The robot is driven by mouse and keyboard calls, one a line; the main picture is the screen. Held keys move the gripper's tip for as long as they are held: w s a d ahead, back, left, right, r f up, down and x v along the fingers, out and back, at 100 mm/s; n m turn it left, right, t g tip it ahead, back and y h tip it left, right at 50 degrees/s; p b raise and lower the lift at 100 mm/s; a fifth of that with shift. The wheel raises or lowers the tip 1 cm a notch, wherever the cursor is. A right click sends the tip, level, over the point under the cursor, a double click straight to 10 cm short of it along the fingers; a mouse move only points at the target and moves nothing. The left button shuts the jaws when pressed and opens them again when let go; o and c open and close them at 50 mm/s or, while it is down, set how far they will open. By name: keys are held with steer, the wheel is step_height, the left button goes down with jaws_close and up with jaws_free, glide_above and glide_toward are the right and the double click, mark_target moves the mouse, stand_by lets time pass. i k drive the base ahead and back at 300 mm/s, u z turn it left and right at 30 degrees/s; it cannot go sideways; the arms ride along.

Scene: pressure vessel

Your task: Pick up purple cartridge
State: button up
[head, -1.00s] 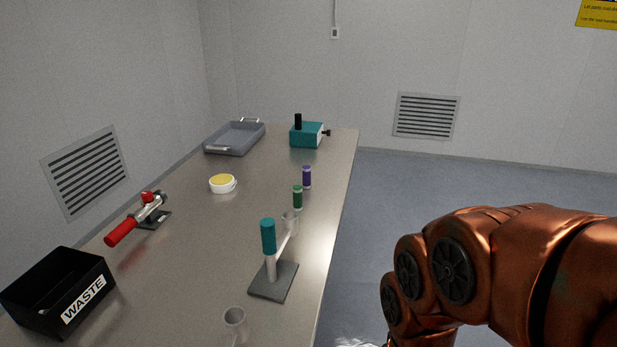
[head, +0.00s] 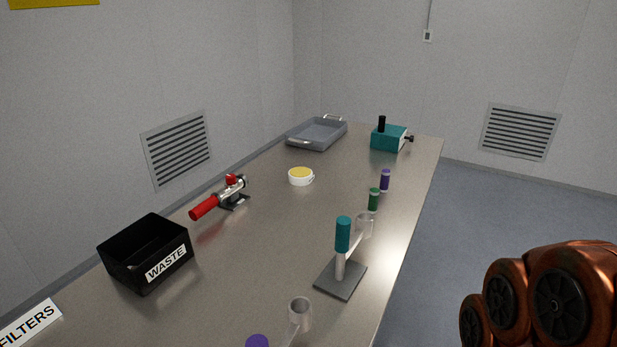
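A small purple cartridge (head: 385,180) with a pale cap stands upright near the right edge of the long table, behind a green cartridge (head: 374,200). Another purple top (head: 257,341) shows at the bottom edge of the head view, cut off by the frame, so I cannot tell what it belongs to. My copper-coloured arm is at the lower right, beside the table. My gripper is not in view.
On the table (head: 270,262) are a teal-topped stand (head: 341,279), a clear cup (head: 300,313), a black WASTE bin (head: 125,262), a red-handled clamp (head: 205,207), a yellow-topped white dish (head: 301,177), a grey tray (head: 298,138) and a teal box (head: 387,141). Floor to the right is clear.

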mark_target(384, 177)
steer(key=z, duration=1.3)
steer(key=i, duration=3.05)
steer(key=u, duration=4.95)
